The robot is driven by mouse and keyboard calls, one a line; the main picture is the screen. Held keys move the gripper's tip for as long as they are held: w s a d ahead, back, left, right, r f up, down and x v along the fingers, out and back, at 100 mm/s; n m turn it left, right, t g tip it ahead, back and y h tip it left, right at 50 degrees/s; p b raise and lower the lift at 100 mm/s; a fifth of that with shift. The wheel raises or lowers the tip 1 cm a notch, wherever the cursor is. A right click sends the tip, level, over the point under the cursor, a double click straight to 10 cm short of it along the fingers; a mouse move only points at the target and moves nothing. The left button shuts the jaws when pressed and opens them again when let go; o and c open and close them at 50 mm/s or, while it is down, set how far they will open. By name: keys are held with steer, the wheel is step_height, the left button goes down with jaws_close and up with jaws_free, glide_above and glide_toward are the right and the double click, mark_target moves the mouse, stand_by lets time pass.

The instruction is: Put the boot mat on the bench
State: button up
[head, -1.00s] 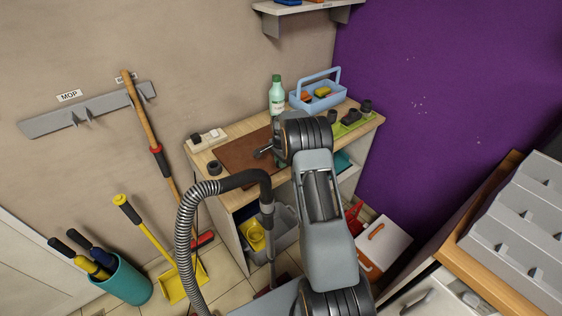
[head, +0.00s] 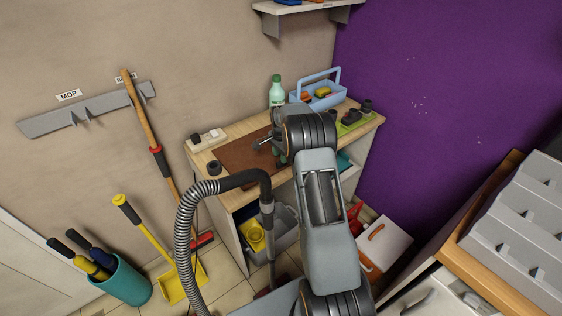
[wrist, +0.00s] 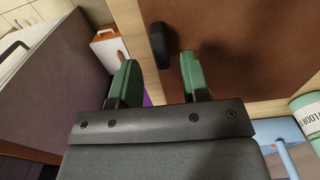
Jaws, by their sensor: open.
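A flat brown mat (head: 240,154), the only thing I see that looks like the boot mat, lies on the wooden bench (head: 203,160). Its brown surface fills the upper right of the wrist view (wrist: 260,50). My gripper (wrist: 158,75) is open, with its two green fingers apart over the bench's front edge and the mat's border. A dark rounded piece (wrist: 158,45) stands at that border, just beyond the gap between the fingers. I cannot tell whether it belongs to the mat. In the head view my arm hides the mat's right part.
A green bottle (head: 276,92) and blue caddy (head: 318,97) stand at the bench's back. Dark pieces on a green strip (head: 352,122) are at its right. A pale block (head: 207,140) and dark cylinder (head: 213,167) are at its left. A ribbed hose (head: 184,235) crosses in front.

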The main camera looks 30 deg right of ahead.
step_height(320, 180, up, 8)
steer(key=shift+r, duration=0.15)
stand_by(0.8)
